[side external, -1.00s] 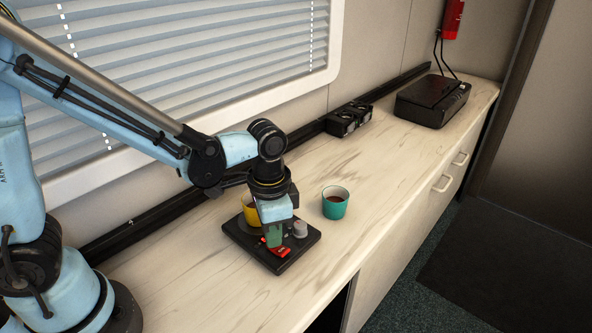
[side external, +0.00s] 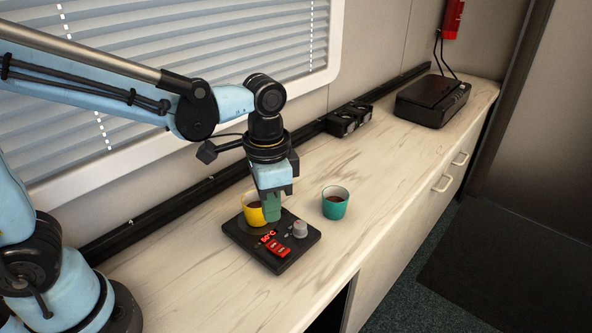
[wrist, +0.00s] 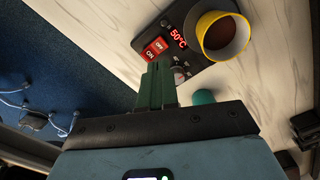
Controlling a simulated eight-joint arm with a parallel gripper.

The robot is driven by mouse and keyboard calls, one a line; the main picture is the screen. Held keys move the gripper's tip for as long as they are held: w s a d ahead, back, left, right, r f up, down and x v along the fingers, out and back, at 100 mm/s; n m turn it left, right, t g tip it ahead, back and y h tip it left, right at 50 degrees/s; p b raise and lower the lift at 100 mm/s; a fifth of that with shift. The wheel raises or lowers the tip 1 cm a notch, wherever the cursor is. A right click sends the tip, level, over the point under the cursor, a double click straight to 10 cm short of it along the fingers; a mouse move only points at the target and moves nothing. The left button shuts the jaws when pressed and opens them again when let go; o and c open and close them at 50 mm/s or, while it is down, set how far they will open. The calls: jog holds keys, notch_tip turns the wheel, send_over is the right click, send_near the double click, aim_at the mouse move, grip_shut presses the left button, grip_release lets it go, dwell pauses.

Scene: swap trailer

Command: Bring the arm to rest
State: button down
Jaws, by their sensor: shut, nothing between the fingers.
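My gripper (side external: 272,217) is shut and empty, its green fingers together above the black warmer plate (side external: 234,229). In the wrist view the closed fingers (wrist: 159,68) point toward the warmer. The warmer has a red switch (side external: 278,249) marked OFF and ON, a grey knob (side external: 300,229) and a red display (wrist: 178,37) reading 50°C. A yellow cup (side external: 252,211) with brown liquid stands upright on the warmer, partly behind my gripper; it also shows in the wrist view (wrist: 207,22).
A teal cup (side external: 335,206) with dark liquid stands on the counter right of the warmer. A black box (side external: 432,100) and a small black double unit (side external: 349,119) are farther back. The counter (side external: 385,160) between them is clear. The window blinds (side external: 200,60) are behind my arm.

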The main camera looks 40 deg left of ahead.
jog(key=shift+a+r, duration=0.1)
jog(key=shift+r, duration=0.1)
jog(key=s+a+r+n+t, duration=0.3)
jog(key=a+n+t, duration=0.3)
jog(key=a, duration=0.3)
jog(key=shift+a+t, duration=0.3)
jog(key=shift+t, duration=0.2)
dwell(0.6)
